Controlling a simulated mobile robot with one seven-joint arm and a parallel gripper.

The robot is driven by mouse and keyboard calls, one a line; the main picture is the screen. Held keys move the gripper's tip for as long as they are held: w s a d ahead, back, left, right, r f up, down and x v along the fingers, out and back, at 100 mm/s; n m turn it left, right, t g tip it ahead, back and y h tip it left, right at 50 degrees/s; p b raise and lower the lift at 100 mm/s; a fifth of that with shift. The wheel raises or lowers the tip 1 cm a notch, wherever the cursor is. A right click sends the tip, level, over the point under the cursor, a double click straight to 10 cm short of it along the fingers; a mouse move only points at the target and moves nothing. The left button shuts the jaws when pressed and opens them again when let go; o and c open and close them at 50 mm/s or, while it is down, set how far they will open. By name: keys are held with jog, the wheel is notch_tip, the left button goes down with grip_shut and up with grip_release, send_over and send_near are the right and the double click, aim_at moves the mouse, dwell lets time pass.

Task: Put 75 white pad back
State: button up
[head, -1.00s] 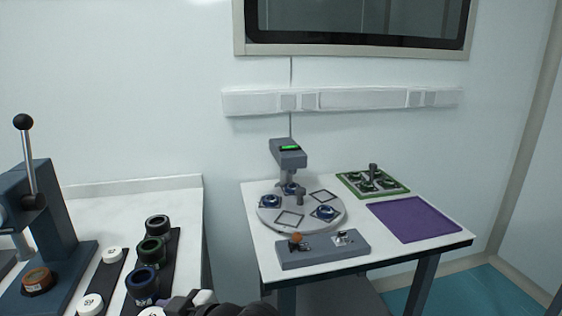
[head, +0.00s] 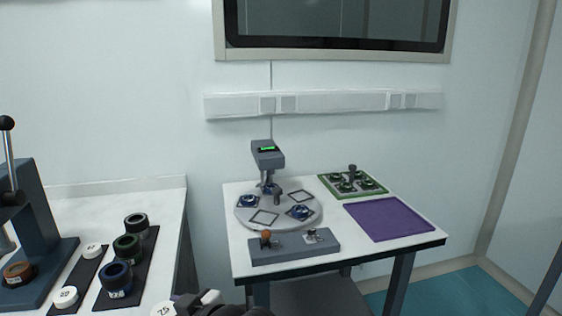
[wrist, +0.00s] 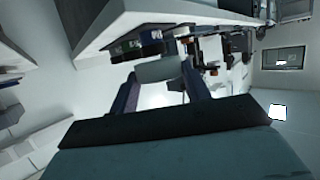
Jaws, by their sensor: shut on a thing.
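A round white pad (head: 163,309) with dark print shows at the bottom edge of the head view, partly cut off. My gripper (head: 188,306) is dark and is shut on it, in front of the left table. In the wrist view the white pad (wrist: 158,70) sits between the two fingers of my gripper (wrist: 160,82). Two other white pads, one farther back (head: 93,250) and one nearer (head: 65,297), stand on a narrow black strip (head: 82,274). The print on the held pad is too small to read surely.
Several dark ringed parts (head: 127,247) stand on a second black strip, right of the pads. A lever press (head: 28,225) stands at left. A gap separates this table from the right table (head: 336,268), which bears a round plate (head: 278,225), a green tray (head: 330,190) and a purple mat (head: 388,219).

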jog(key=w+d+f+m+t+h, duration=0.3)
jog(key=w+d+f+m+h, duration=0.15)
jog(key=w+f, duration=0.35)
jog(key=w+d+f+m+t+h, duration=0.3)
jog(key=w+d+f, duration=0.2)
jog(key=f, duration=0.4)
jog(key=s+d+f+m+h, duration=0.1)
jog(key=d+f, duration=0.3)
jog(key=f, duration=0.3)
jog(key=s+d+f+m+t+h, duration=0.1)
jog(key=d+f+m+h, duration=0.1)
jog(key=d+f, duration=0.2)
jog(key=s+d+f+m+h, duration=0.1)
jog(key=d+f+m+h, duration=0.1)
jog(key=f, duration=0.8)
jog(key=shift+s+d, duration=0.3)
jog(key=shift+d, duration=0.6)
